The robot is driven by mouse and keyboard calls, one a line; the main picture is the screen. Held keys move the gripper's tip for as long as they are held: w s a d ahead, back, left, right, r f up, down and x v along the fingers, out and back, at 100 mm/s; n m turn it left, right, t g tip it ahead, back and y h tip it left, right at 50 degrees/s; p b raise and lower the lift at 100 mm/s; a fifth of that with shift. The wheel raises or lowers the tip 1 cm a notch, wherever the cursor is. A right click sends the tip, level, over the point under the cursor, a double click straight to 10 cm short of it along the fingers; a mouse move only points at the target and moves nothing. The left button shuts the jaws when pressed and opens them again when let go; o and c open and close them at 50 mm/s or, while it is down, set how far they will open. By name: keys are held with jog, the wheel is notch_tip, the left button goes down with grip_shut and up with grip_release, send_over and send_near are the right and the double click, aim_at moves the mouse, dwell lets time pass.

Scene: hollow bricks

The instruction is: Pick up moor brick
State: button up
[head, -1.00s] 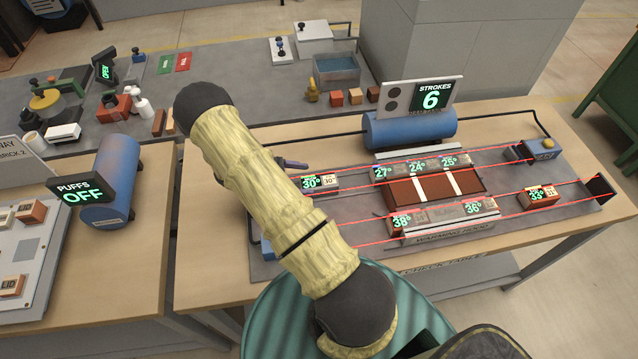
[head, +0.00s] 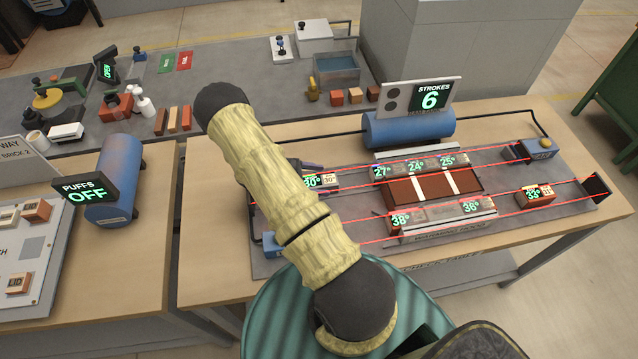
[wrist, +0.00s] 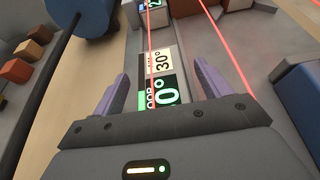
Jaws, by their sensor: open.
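The brick (head: 327,181) marked 30° lies at the left end of the upper row on the checking table. In the wrist view its label (wrist: 160,62) shows 30° and letters that look like the end of "MOOR", partly hidden by my gripper's palm. My gripper (wrist: 160,77) is open, with one purple finger on each side of the brick. I cannot tell whether the fingers touch it. In the head view my gripper (head: 304,166) is at the brick's left end, mostly hidden behind my arm.
Red lines run along both rows. Other bricks marked 27°, 24° and 25° (head: 420,167) sit further right in the row. A blue tank (head: 408,130) with a strokes display stands behind.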

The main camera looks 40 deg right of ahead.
aim_at(317, 180)
jog(key=shift+c, duration=0.5)
jog(key=c, duration=1.3)
jog(key=shift+r, duration=0.1)
jog(key=shift+r+b, duration=1.35)
jog(key=shift+r, duration=3.6)
